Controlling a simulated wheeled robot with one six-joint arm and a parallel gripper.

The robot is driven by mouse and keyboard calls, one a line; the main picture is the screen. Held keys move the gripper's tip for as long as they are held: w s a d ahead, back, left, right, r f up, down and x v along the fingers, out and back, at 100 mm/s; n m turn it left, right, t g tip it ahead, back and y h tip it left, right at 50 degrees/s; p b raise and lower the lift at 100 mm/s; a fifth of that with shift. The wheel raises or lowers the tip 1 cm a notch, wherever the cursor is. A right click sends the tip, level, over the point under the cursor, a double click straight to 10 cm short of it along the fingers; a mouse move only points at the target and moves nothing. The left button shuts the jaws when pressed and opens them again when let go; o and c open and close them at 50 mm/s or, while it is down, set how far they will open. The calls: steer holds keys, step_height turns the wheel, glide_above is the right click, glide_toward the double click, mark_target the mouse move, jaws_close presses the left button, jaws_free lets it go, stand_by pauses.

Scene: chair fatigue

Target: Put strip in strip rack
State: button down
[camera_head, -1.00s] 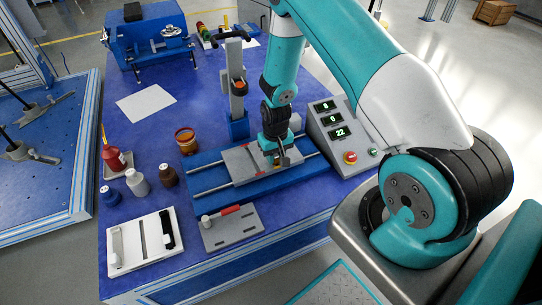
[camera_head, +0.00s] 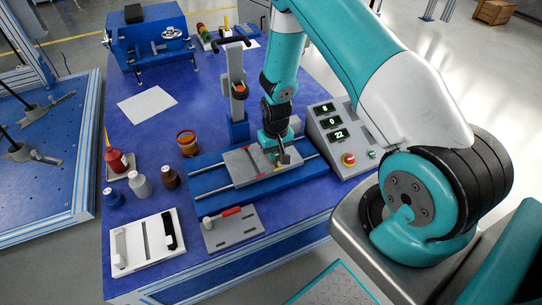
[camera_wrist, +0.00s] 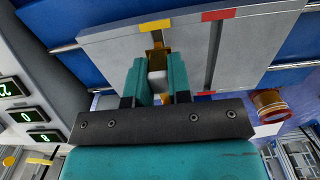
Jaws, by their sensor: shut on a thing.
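My gripper (camera_head: 281,157) points down over the grey slotted plate (camera_head: 240,166) on the blue carriage. In the wrist view, its teal fingers (camera_wrist: 157,78) are closed around a small pale piece (camera_wrist: 157,82) with a brownish-gold part beyond it. The fingers hide much of this piece, and I cannot tell if it is the strip or if it touches the plate. The plate has red and yellow marks and a dark slot. A white rack-like tray (camera_head: 128,222) at the lower left carries a pale bar and a black bar (camera_head: 168,229).
A control box (camera_head: 338,138) with green displays stands right of the carriage. A grey board (camera_head: 233,239) with a red-handled tool lies in front. Bottles (camera_head: 140,186) and an amber cup (camera_head: 188,144) stand left. A blue vise-like machine (camera_head: 150,42) stands at the back.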

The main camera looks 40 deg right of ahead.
steer(key=shift+r, duration=0.1)
steer(key=shift+r+p, duration=1.6)
steer(key=shift+r, duration=0.3)
